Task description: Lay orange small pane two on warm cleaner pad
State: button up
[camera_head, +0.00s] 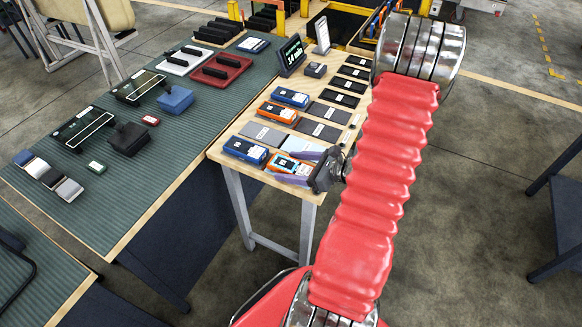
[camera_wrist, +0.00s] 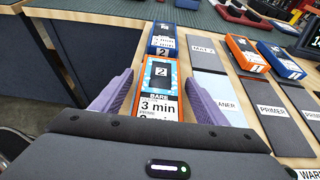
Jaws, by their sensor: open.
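Orange small pane two (camera_head: 290,164) lies on the wooden table near its front edge. In the wrist view this orange, box-like pane (camera_wrist: 161,86) carries a "2" and "3 min" text. My gripper (camera_head: 279,164) is open, its two purple fingers on either side of the pane; whether they touch it I cannot tell. It also shows in the wrist view (camera_wrist: 158,92). The pale blue cleaner pad (camera_head: 304,145) lies flat just behind the pane and looks bare. In the wrist view my right finger partly covers this pad (camera_wrist: 219,92), leaving "ANER" readable.
A blue pane marked 2 (camera_head: 245,150) lies left of the orange one, near a grey pad (camera_head: 263,133). Another orange pane (camera_head: 277,113) and blue pane (camera_head: 290,97) lie farther back. Dark pads (camera_head: 317,129) line the right. A green-topped bench (camera_head: 140,190) adjoins on the left.

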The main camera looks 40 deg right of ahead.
jog(key=shift+r, duration=0.1)
jog(key=shift+s+d+r, duration=0.2)
jog(key=shift+s+d, duration=0.05)
jog(key=shift+s, duration=0.15)
jog(key=v, duration=1.1)
jog(key=shift+a, duration=0.1)
dwell(0.4)
jog(key=shift+w+a+r, duration=0.2)
jog(key=w+a+r+n+g+y, duration=0.15)
jog(key=a+r+n+g, duration=0.25)
jog(key=a+n, duration=0.5)
jog(key=w+a+r+n+g+y, duration=0.15)
jog(key=a+r+n+g, duration=0.35)
jog(key=a, duration=0.6)
jog(key=s+a+r+n+t+h, duration=0.1)
jog(key=s+a+r+n+h, duration=0.2)
jog(key=n, duration=1.5)
jog(key=a+r+h, duration=0.4)
jog(key=a+r, duration=0.4)
jog(key=shift+r+t+h, duration=0.25)
jog(key=shift+t+h, duration=0.05)
jog(key=shift+t, duration=0.1)
